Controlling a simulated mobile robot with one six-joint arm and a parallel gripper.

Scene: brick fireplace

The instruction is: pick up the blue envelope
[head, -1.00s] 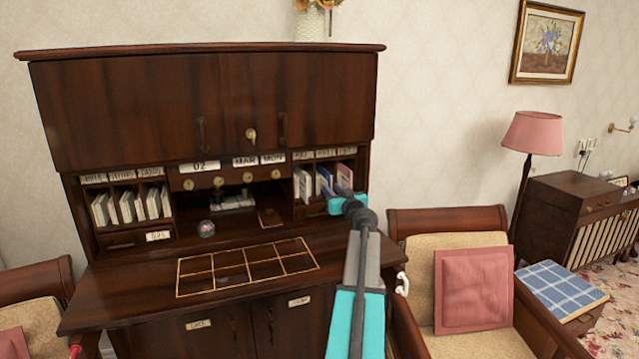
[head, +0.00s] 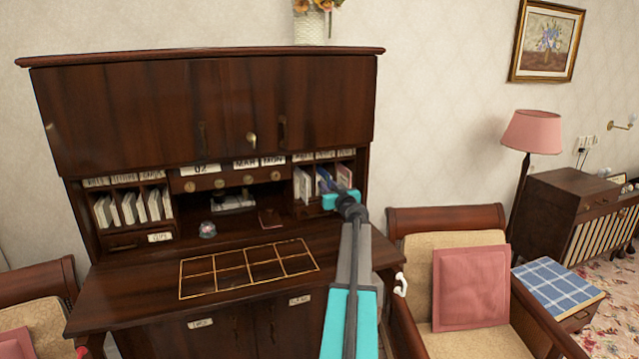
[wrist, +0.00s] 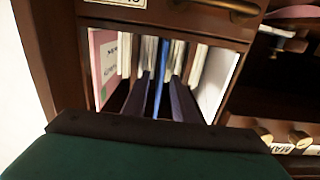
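The blue envelope (wrist: 161,80) stands on edge in a cubby of the desk, among white and pink ones. In the wrist view it shows as a thin blue edge. My gripper (wrist: 160,100) has two dark fingers reaching into the cubby, one on each side of the blue envelope. Small gaps show between the fingers and it, so my gripper looks open around it. In the head view my gripper (head: 332,187) is at the right-hand cubbies, and its tips partly hide the envelopes there.
A pink envelope (wrist: 103,60) stands at the left of the cubby in the wrist view, and a white one (wrist: 217,85) at the right. The wooden desk (head: 340,243) has a gold-lined grid on its top. An armchair (head: 415,215) stands close at right.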

